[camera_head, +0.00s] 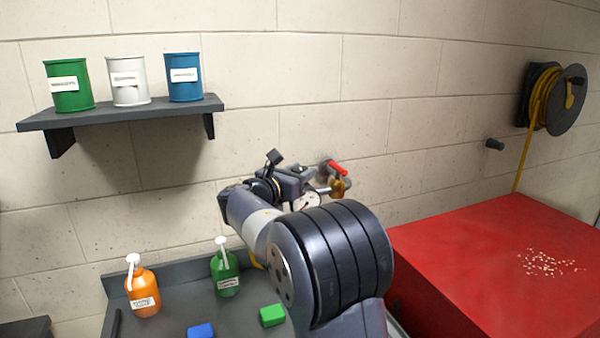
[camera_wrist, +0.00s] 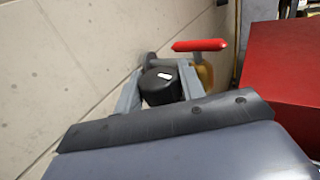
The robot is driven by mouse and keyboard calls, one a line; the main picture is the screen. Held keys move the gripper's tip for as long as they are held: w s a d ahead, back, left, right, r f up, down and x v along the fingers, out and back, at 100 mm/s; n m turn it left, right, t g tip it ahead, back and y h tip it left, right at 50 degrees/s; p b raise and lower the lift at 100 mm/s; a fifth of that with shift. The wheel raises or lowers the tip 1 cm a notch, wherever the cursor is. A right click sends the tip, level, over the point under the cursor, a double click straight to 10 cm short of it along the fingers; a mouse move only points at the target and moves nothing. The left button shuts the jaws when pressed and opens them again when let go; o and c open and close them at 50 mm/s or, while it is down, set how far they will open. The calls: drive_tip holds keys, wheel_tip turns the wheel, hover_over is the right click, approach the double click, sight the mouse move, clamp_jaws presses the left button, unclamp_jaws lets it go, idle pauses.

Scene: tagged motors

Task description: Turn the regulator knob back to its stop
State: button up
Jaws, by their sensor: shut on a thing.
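The regulator knob (camera_wrist: 161,84) is black with a white mark on its face. In the wrist view it sits between the two grey fingers of my gripper (camera_wrist: 158,88), which is shut on it. In the head view my gripper (camera_head: 308,178) reaches the regulator at the wall, and my arm hides most of the knob. A round white gauge (camera_head: 306,202) shows beside the gripper. A red lever handle (camera_head: 337,168) on a brass valve (camera_head: 340,187) is just to the right; the red handle also shows in the wrist view (camera_wrist: 200,45).
A red cabinet (camera_head: 480,250) stands at the right. A hose reel (camera_head: 555,97) hangs on the wall above it. Orange (camera_head: 144,292) and green (camera_head: 225,272) bottles and blue (camera_head: 201,330) and green (camera_head: 272,315) blocks sit on the grey bench. A shelf (camera_head: 130,114) holds three cans.

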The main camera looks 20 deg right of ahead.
drive_tip(key=shift+n+t+y+b, duration=0.7)
drive_tip(key=shift+n+t, duration=0.1)
drive_tip(key=shift+t, duration=0.2)
drive_tip(key=o, duration=1)
drive_tip(key=shift+c, duration=0.2)
drive_tip(key=b+v, duration=0.1)
drive_tip(key=v, duration=1)
drive_tip(key=shift+b, duration=0.3)
drive_tip(key=shift+w+d, duration=0.1)
